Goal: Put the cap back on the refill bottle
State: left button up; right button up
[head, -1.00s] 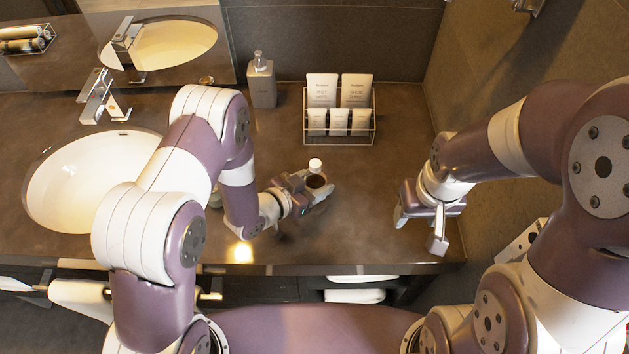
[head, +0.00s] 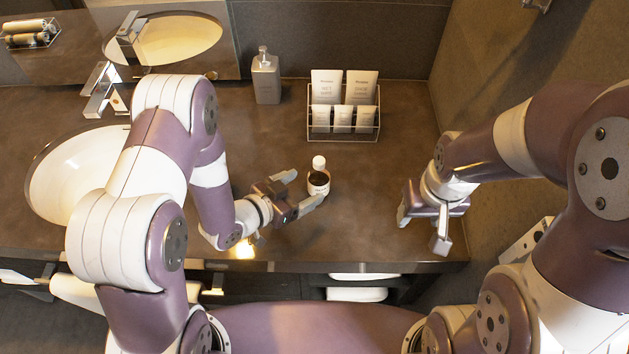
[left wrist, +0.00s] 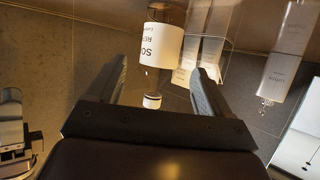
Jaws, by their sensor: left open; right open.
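The refill bottle (head: 319,185) stands upright on the counter, dark amber with a white label. A white cap (head: 319,162) shows at its top; I cannot tell how tightly it is seated. In the left wrist view the bottle (left wrist: 160,45) appears upside down, with the cap (left wrist: 152,100) at its neck end. My left gripper (head: 303,189) is open and empty, just left of the bottle, its fingers pointing towards it and apart from it. My right gripper (head: 421,226) is open and empty over the counter's right part, well away from the bottle.
A wire rack (head: 342,137) with several white tubes stands behind the bottle. A grey pump dispenser (head: 265,80) is at the back, left of the rack. The sink (head: 75,180) is at the left. Counter (head: 370,195) between the bottle and my right gripper is clear.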

pick_arm(q)
jog(key=v, duration=0.6)
jog(key=w+a+r+n+g+y, duration=0.2)
jog(key=a+n+g+y, duration=0.15)
jog(key=a+y, duration=0.55)
jog(key=s+a+r+n+g, duration=0.1)
jog(key=s+r+n+g, duration=0.3)
jog(key=s, duration=0.5)
jog(key=shift+s+a+r+n, duration=0.2)
jog(key=shift+s+r+n, duration=0.2)
jog(key=shift+r+n, duration=0.3)
jog(key=shift+g, duration=0.25)
